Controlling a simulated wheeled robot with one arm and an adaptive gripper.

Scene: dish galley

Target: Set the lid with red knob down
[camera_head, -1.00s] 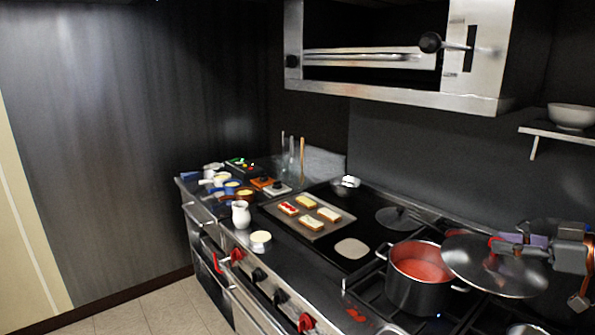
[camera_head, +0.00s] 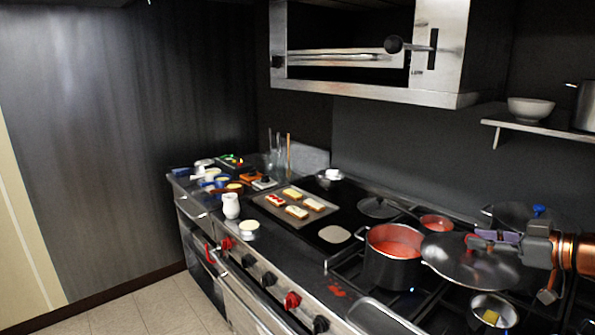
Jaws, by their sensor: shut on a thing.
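The lid with red knob (camera_head: 470,268) is a round, glassy lid with a metal rim, in the right part of the head view. My gripper (camera_head: 480,241) is shut on its red knob, reaching in from the right. The lid looks nearly level. In the picture it sits just right of a pot of red soup (camera_head: 391,270), with its left edge close to the pot's right side. I cannot tell whether the lid touches anything below; the surface under it is mostly hidden.
A small pot with a yellow piece (camera_head: 492,313) stands in front of the lid. A small pan of red sauce (camera_head: 436,223) and a pot with a blue knob (camera_head: 538,211) are behind. A tray of toasts (camera_head: 298,207) lies farther left. A shelf (camera_head: 540,130) hangs above right.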

